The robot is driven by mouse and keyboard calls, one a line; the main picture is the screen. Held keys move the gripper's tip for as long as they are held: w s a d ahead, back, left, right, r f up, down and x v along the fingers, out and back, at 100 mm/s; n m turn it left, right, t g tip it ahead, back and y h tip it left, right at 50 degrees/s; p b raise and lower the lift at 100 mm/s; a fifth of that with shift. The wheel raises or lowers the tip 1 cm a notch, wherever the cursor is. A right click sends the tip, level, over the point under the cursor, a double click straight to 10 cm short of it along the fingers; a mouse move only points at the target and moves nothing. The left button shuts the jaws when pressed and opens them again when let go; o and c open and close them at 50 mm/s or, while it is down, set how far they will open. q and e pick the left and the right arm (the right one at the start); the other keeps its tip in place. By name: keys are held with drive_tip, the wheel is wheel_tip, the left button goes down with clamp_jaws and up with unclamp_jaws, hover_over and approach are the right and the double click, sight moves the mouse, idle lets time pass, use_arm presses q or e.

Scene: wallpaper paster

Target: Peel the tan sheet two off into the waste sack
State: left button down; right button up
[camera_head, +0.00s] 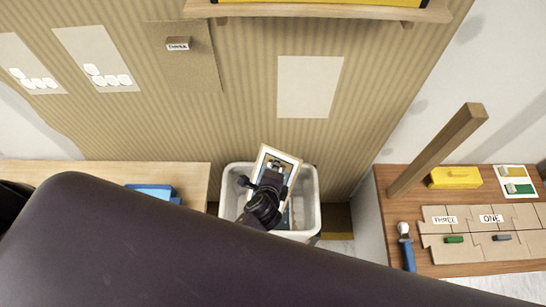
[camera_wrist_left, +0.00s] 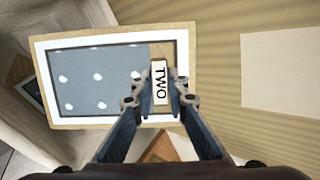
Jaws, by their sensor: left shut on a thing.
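My left gripper (camera_head: 268,190) is shut on the block labelled TWO on sheet two (camera_head: 277,160). In the left wrist view the gripper (camera_wrist_left: 160,95) has its fingers on either side of the white TWO label (camera_wrist_left: 160,83). Sheet two (camera_wrist_left: 110,122) has a tan border, a white band and a grey-blue panel with pale dots. In the head view the sheet is tilted over the open white container (camera_head: 309,205), seemingly the waste sack; my gripper and arm hide part of both. My right gripper is not in view.
A bare pale rectangle (camera_head: 310,87) shows on the striped wall. The tan sheet THREE (camera_head: 195,75) hangs to its left. A right table (camera_head: 395,185) holds a wooden post (camera_head: 440,148), a yellow box (camera_head: 455,178) and labelled tiles. A blue thing (camera_head: 152,190) lies on the left table (camera_head: 60,172).

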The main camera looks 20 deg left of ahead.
use_arm(q)
drive_tip(key=shift+s+a, duration=0.15)
drive_tip(key=shift+s, duration=0.05)
drive_tip(key=shift+r, duration=0.1)
wheel_tip(320, 180, down, 2)
drive_tip(key=shift+b, duration=0.75)
wheel_tip(320, 180, down, 8)
drive_tip(key=b, duration=0.6)
drive_tip(key=shift+b, duration=0.4)
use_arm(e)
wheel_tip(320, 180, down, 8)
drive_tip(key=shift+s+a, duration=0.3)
use_arm(q)
drive_tip(key=c, duration=1.8)
unclamp_jaws()
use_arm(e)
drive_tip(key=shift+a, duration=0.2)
